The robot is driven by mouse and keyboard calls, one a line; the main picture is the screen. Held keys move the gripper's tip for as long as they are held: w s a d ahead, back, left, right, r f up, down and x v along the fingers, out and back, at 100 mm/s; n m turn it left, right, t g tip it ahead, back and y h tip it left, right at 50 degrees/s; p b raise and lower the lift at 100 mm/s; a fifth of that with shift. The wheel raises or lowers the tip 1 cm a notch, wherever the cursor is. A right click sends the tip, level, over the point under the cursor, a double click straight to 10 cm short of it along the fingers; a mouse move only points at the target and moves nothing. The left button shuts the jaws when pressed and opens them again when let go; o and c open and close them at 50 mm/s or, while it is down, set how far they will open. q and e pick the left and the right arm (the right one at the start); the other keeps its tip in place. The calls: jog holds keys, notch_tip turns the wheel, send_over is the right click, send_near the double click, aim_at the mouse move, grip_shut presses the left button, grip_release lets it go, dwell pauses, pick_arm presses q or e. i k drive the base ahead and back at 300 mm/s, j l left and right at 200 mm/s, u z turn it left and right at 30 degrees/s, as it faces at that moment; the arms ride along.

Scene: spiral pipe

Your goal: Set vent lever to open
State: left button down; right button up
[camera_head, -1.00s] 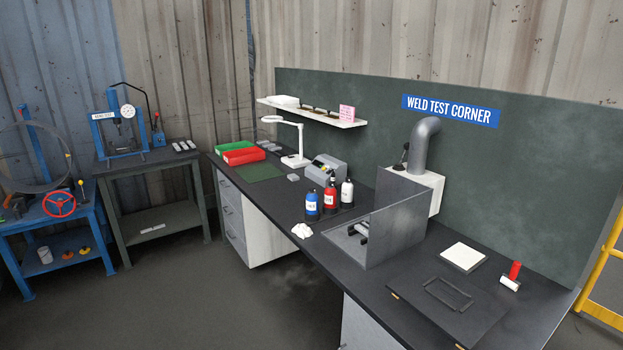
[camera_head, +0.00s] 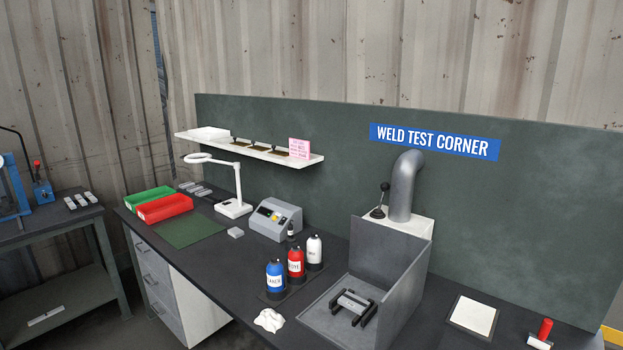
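The vent lever (camera_head: 382,199) is a thin rod with a black ball knob. It stands nearly upright on the white vent box (camera_head: 412,226), left of the grey vent pipe (camera_head: 403,186). The box sits behind the grey sheet-metal booth (camera_head: 397,290) on the dark bench. I cannot read any open or shut marking near the lever. Neither of my grippers is in view.
Blue (camera_head: 275,276), red (camera_head: 296,263) and white (camera_head: 314,250) bottles stand left of the booth. A grey device (camera_head: 276,219), a white lamp (camera_head: 236,207) and red (camera_head: 164,208) and green (camera_head: 149,199) trays are further left. A white pad (camera_head: 473,315) lies to the right.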

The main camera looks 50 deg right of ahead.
aim_at(384, 187)
jog(key=i+z, duration=0.3)
jog(key=i, duration=0.15)
jog(key=i+j+z, duration=0.25)
jog(key=i, duration=0.15)
jog(key=i+j+z, duration=0.1)
jog(key=i+z, duration=0.2)
jog(key=i, duration=0.15)
